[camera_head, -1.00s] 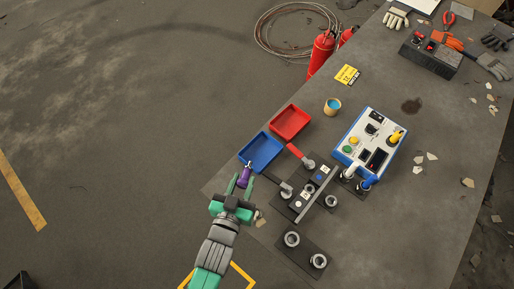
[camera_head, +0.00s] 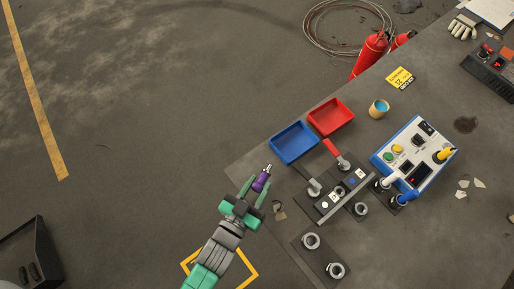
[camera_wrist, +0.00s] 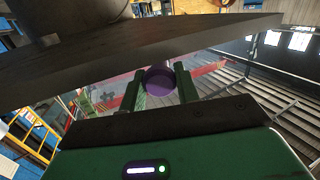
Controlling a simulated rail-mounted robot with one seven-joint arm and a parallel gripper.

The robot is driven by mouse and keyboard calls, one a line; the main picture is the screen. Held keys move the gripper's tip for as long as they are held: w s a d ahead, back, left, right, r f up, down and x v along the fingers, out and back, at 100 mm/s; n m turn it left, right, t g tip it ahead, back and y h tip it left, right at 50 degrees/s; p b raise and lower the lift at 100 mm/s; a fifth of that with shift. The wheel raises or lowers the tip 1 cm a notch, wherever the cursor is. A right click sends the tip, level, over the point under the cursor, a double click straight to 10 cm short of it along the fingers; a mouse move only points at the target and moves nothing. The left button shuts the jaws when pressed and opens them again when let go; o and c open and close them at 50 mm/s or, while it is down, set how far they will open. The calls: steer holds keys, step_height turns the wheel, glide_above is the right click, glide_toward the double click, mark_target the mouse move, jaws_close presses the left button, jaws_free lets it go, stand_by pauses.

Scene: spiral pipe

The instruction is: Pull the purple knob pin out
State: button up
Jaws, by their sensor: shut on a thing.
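The purple knob pin (camera_head: 261,182) is between the green fingers of my gripper (camera_head: 259,187) in the head view. Its silver tip points up and away from my gripper. It is in the air near the table's left edge, apart from the fixtures. In the wrist view the round purple knob (camera_wrist: 159,80) sits between the two green fingers (camera_wrist: 158,86), which are shut on it. The hole the pin belongs to cannot be told from these frames.
A blue tray (camera_head: 273,146) and a red tray (camera_head: 312,116) lie beyond my gripper. A dark fixture with red and black handles (camera_head: 330,207), a white-and-blue control box (camera_head: 395,157) and a ring plate (camera_head: 322,262) stand to the right. Open floor lies left.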

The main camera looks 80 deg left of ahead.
steer(key=shift+f+b, duration=0.4)
steer(key=shift+f, duration=0.4)
steer(key=o, duration=1.1)
steer(key=v, duration=0.7)
steer(key=shift+s+d+p, duration=0.25)
steer(key=shift+d+p, duration=0.05)
steer(key=shift+p, duration=0.1)
